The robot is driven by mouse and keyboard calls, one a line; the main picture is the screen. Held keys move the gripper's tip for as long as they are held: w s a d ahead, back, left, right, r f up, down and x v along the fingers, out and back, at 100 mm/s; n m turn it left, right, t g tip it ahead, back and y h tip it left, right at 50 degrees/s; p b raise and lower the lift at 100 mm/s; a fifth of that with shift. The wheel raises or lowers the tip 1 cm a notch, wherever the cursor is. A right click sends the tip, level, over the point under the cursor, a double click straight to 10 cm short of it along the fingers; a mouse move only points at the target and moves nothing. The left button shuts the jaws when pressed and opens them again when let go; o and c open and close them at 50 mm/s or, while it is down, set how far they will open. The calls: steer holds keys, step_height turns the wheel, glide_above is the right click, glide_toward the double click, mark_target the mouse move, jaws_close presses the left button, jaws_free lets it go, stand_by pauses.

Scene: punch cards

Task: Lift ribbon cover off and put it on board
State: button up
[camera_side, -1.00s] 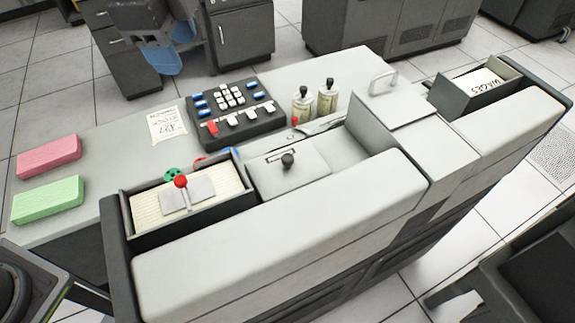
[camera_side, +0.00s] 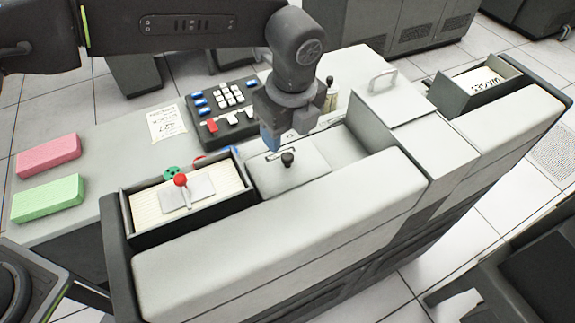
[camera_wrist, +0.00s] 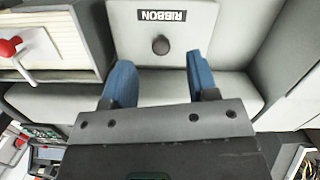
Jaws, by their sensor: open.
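The ribbon cover (camera_side: 303,172) is a light grey plate with a dark round knob (camera_side: 288,159), set in the top of the machine. In the wrist view the cover (camera_wrist: 205,20) shows its RIBBON label, and its knob (camera_wrist: 160,45) stands ahead of and between my blue fingertips. My gripper (camera_side: 285,140) is above the back edge of the cover in the side view, close to the knob. In the wrist view my gripper (camera_wrist: 158,72) is open and empty, its fingers apart. The board is not clearly identifiable; a light grey tabletop (camera_side: 110,165) lies behind the machine.
A card tray (camera_side: 150,212) with a red-knobbed weight (camera_side: 180,181) is left of the cover. A keypad (camera_side: 222,108) and paper note (camera_side: 167,124) lie behind. Pink (camera_side: 48,156) and green (camera_side: 48,201) card stacks sit at left. A handled lid (camera_side: 400,105) stands at right.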

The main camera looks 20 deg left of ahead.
mark_target(287, 156)
steer(key=shift+s+d+f, duration=0.1)
steer(key=shift+s+f, duration=0.05)
steer(key=shift+f, duration=3.1)
steer(key=shift+c, duration=0.5)
jaws_close()
